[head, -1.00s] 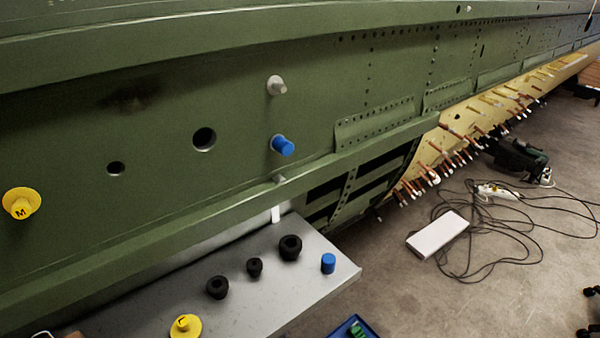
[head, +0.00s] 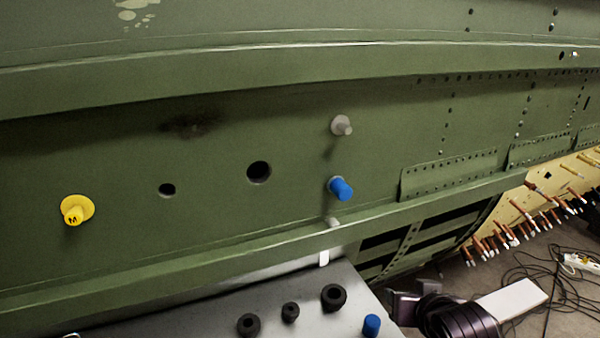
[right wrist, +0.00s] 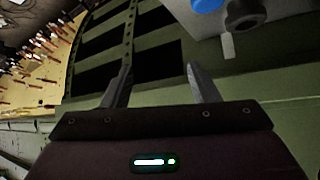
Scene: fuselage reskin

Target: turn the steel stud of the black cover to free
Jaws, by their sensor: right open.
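A grey metal stud (head: 341,125) sticks out of the green fuselage panel, above a blue plug (head: 341,188). A smaller pale stud (head: 333,222) sits on the ledge below them. I cannot tell which one belongs to a black cover; no black cover is clear on the panel. My right gripper (right wrist: 158,80) is open and empty in the right wrist view, with the panel's dark slots beyond its fingers. My right arm shows at the lower right of the head view, beside the grey table and below the studs. My left gripper is not in view.
A yellow plug marked M (head: 75,211) and two open holes (head: 258,172) are on the panel.

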